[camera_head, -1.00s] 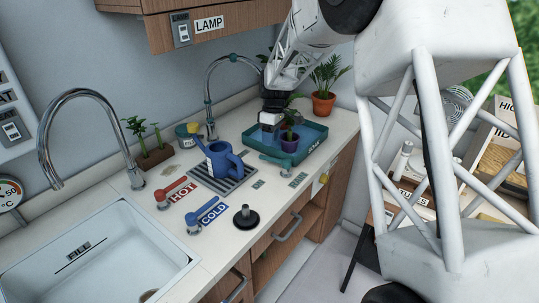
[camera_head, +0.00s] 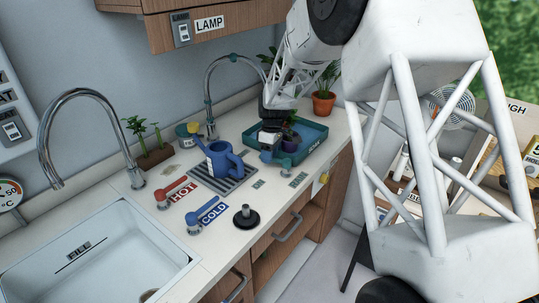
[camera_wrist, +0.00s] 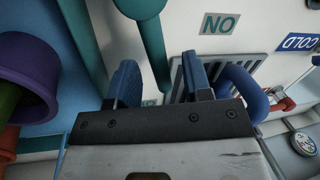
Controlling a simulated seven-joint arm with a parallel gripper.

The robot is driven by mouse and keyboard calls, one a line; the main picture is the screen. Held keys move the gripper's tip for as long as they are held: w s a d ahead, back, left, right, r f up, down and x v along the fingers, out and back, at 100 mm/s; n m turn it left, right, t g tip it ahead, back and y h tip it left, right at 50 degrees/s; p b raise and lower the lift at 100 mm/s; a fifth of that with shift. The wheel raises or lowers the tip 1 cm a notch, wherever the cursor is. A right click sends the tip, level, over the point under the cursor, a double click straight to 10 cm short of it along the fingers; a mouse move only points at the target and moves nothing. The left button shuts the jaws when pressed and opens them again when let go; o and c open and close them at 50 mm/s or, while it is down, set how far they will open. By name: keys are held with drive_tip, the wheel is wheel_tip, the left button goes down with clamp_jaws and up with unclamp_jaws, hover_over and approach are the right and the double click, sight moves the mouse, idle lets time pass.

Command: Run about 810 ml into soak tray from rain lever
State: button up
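The soak tray (camera_head: 314,146) is a teal rectangular tray at the counter's far right end, with a purple pot (camera_head: 290,142) in it. The rain lever (camera_head: 282,161) is a teal handle just in front of the tray; part of it is hidden by my gripper in the head view. My gripper (camera_head: 268,153) is low over the lever's left part. In the wrist view my gripper (camera_wrist: 160,82) has its blue fingers apart, with the teal lever (camera_wrist: 150,38) showing between and beyond them. I cannot tell whether they touch it.
A blue watering can (camera_head: 222,161) stands on a grate left of my gripper. Red HOT (camera_head: 175,194) and blue COLD (camera_head: 207,214) levers and a black knob (camera_head: 246,217) are nearer. A sink (camera_head: 95,255) is at left; a potted palm (camera_head: 324,95) stands behind the tray.

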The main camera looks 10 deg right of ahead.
clamp_jaws()
drive_tip(key=shift+w+d+m+y, duration=0.15)
drive_tip(key=shift+w+d+m, duration=0.2)
drive_tip(key=shift+m, duration=0.45)
drive_tip(key=shift+w+d+m+y, duration=0.15)
drive_tip(key=shift+w+d+m, duration=0.15)
drive_tip(key=shift+m, duration=0.5)
unclamp_jaws()
drive_tip(key=shift+w+r, duration=0.1)
drive_tip(key=shift+r, duration=0.05)
drive_tip(key=shift+v, duration=3.75)
